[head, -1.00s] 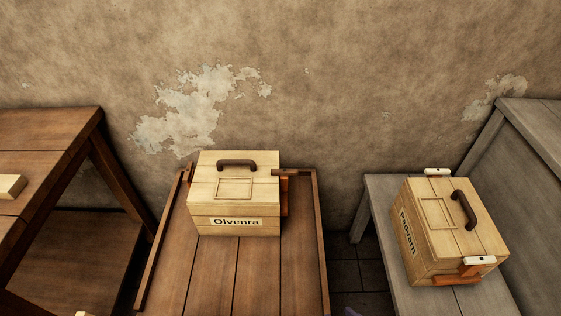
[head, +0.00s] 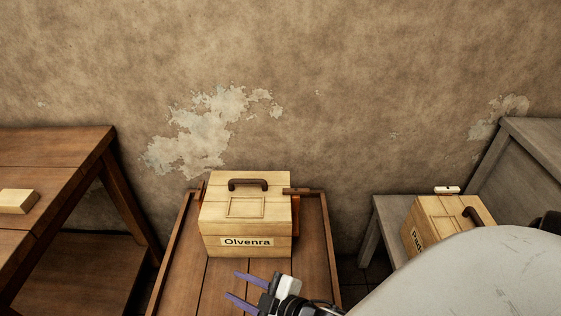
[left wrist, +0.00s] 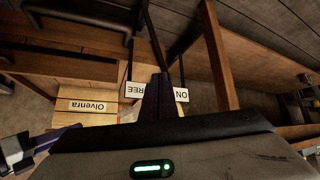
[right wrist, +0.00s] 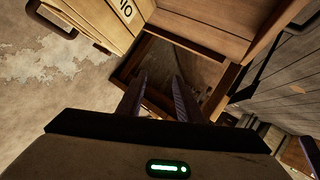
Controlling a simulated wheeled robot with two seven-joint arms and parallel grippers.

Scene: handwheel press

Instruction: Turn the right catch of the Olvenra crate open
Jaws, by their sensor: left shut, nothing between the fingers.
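The Olvenra crate (head: 223,243) is pale wood with a dark handle. It stands shut on a brown planked table in the head view. Its right catch (head: 296,191) shows as a dark brown bar at the crate's upper right side, above a reddish bracket. My right gripper (head: 232,284) is open and empty in front of the crate, pointing left, apart from it. Its two spread fingers also show in the right wrist view (right wrist: 159,88). My left gripper (left wrist: 160,82) is shut and empty in the left wrist view, with the crate to its left (left wrist: 75,92).
The Padvarn crate (head: 455,212) stands on a grey bench at right, partly hidden by my right arm. A brown table (head: 60,155) with a wood block (head: 17,201) is at left.

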